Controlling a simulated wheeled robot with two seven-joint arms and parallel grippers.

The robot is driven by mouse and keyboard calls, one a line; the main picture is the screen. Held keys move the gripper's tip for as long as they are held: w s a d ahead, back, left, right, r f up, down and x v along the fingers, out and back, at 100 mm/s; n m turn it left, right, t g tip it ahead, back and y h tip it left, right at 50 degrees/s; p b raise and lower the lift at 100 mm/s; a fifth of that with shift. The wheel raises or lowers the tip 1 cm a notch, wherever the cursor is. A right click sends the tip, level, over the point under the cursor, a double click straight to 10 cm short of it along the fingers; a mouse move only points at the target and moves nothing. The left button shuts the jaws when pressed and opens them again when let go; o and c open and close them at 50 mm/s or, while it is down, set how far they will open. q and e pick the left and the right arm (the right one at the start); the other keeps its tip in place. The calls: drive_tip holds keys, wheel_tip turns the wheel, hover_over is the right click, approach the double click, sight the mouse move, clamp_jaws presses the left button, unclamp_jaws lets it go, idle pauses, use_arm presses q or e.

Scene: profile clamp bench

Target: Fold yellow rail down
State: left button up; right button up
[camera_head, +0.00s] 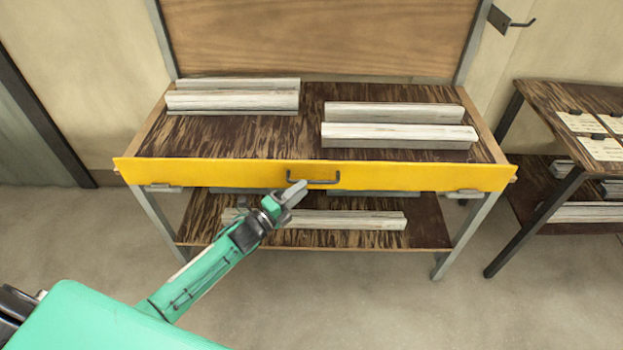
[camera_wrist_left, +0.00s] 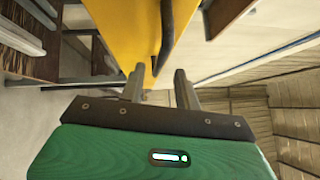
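The yellow rail (camera_head: 220,174) runs along the whole front edge of the bench top, with its broad face to the front. A dark bar handle (camera_head: 326,181) sits near its middle. My left gripper (camera_head: 295,190) is at the left end of the handle, in front of the rail. In the left wrist view, its two fingers (camera_wrist_left: 158,84) are apart with nothing between the tips. The yellow rail (camera_wrist_left: 125,32) and the dark handle (camera_wrist_left: 168,32) lie just ahead of them. I cannot tell whether a finger touches the handle. My right gripper is not in view.
Pale profiles (camera_head: 232,99) lie at the back left of the bench top, and more (camera_head: 398,134) lie at the right. Another profile (camera_head: 350,220) lies on the lower shelf. A second table (camera_head: 545,96) stands at the right. The floor in front is clear.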

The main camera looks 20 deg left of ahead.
sight(311, 181)
use_arm(q)
drive_tip(key=x, duration=0.4)
drive_tip(key=shift+w+d+p, duration=0.15)
drive_tip(key=shift+w+p, duration=0.2)
drive_tip(key=shift+w, duration=0.05)
drive_tip(key=shift+d, duration=0.1)
clamp_jaws()
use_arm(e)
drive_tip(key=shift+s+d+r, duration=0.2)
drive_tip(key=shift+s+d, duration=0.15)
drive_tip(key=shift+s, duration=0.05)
